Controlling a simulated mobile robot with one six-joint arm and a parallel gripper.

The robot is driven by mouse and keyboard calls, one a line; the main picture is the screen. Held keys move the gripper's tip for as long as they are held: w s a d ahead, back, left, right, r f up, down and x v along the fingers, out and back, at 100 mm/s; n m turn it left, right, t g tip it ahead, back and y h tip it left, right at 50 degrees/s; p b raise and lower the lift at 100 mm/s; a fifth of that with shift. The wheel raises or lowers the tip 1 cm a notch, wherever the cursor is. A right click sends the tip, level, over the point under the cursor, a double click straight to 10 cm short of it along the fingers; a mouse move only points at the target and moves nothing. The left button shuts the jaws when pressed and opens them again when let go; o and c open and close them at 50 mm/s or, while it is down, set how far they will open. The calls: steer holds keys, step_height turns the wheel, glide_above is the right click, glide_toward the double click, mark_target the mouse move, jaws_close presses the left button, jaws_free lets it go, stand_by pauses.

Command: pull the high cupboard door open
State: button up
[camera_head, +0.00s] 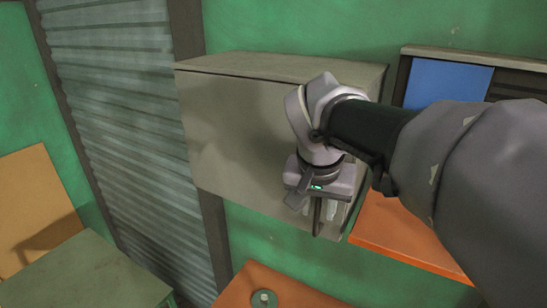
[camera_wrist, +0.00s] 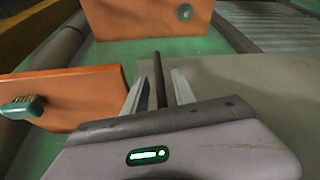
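The high cupboard (camera_head: 225,125) is a grey-beige box on the green wall in the head view. Its door looks shut, flush with the body. My gripper (camera_head: 322,214) is at the door's lower right corner, beside a dark upright handle bar (camera_head: 317,218). In the wrist view the dark handle bar (camera_wrist: 158,78) stands between the two pale fingers of my gripper (camera_wrist: 160,85). Gaps show on both sides of the bar, so the fingers are open around it. The door's beige face (camera_wrist: 260,80) fills the right of the wrist view. My arm hides part of the cupboard's right side.
An orange shelf (camera_head: 405,238) is at the cupboard's right; a teal brush (camera_wrist: 22,107) lies on it. A blue panel (camera_head: 447,82) sits in a unit above. An orange surface (camera_head: 285,292) below bears a round item (camera_head: 264,298). A green table (camera_head: 85,275) is lower left.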

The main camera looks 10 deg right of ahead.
steer(key=shift+s+a+r, duration=0.1)
steer(key=shift+s+r, duration=0.05)
steer(key=shift+s, duration=0.2)
steer(key=shift+w, duration=0.25)
steer(key=c, duration=0.6)
jaws_close()
